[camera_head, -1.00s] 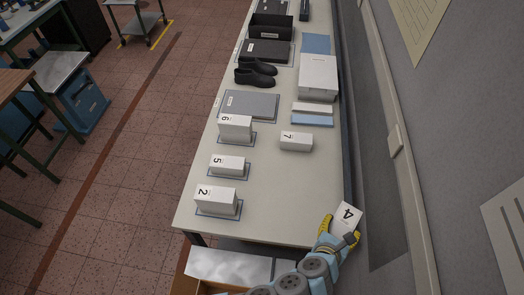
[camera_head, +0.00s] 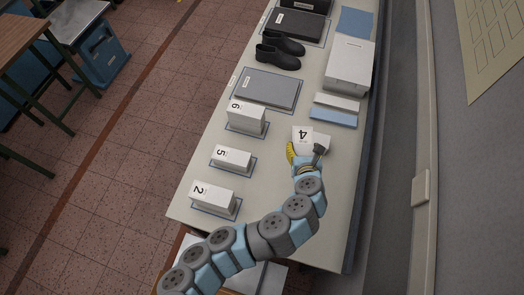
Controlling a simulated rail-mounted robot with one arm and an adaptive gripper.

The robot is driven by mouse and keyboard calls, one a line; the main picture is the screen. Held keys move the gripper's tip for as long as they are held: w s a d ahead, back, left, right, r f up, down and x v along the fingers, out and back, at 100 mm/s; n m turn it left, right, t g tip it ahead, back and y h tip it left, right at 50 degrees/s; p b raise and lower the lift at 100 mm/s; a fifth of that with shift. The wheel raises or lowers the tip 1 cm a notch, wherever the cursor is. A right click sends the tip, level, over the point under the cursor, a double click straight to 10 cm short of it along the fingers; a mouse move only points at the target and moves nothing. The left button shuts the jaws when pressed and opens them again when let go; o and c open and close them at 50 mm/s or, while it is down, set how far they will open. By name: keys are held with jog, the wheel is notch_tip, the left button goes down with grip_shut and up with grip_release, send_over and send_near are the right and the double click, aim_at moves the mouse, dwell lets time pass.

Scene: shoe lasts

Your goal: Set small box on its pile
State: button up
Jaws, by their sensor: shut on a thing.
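A small white box marked 4 (camera_head: 302,135) is held by my gripper (camera_head: 305,151) over the right half of the table (camera_head: 272,189). The gripper is shut on it, with a yellow finger at the left. A white box that was marked 7 (camera_head: 322,141) is partly hidden behind the held box and the gripper. Along the left side stand white boxes on blue-edged mats, marked 2 (camera_head: 211,194), 5 (camera_head: 231,157) and 6 (camera_head: 246,117). I cannot tell the gap between the held box and the table.
A grey flat box (camera_head: 268,89), black shoes (camera_head: 280,50) and a large white box (camera_head: 349,64) are farther back. A thin white box (camera_head: 337,102) and a blue one (camera_head: 333,117) lie at the right. The wall (camera_head: 398,150) is beyond the right edge. The table's right front is bare.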

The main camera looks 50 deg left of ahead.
jog(key=s+a+f+n+g+y, duration=0.35)
jog(key=s+a+n+g, duration=0.45)
jog(key=s+a, duration=0.45)
jog(key=s+a+f+n+g+h, duration=0.25)
jog(key=s+n+g, duration=0.45)
jog(key=s, duration=0.5)
jog(key=b, duration=1.3)
send_over(231, 155)
notch_tip(231, 155, down, 10)
jog(key=shift+d, duration=0.15)
jog(key=shift+f+b, duration=0.35)
jog(key=shift+b, duration=0.2)
jog(key=shift+f+b, duration=1.1)
jog(key=shift+f, duration=0.1)
jog(key=shift+f, duration=0.1)
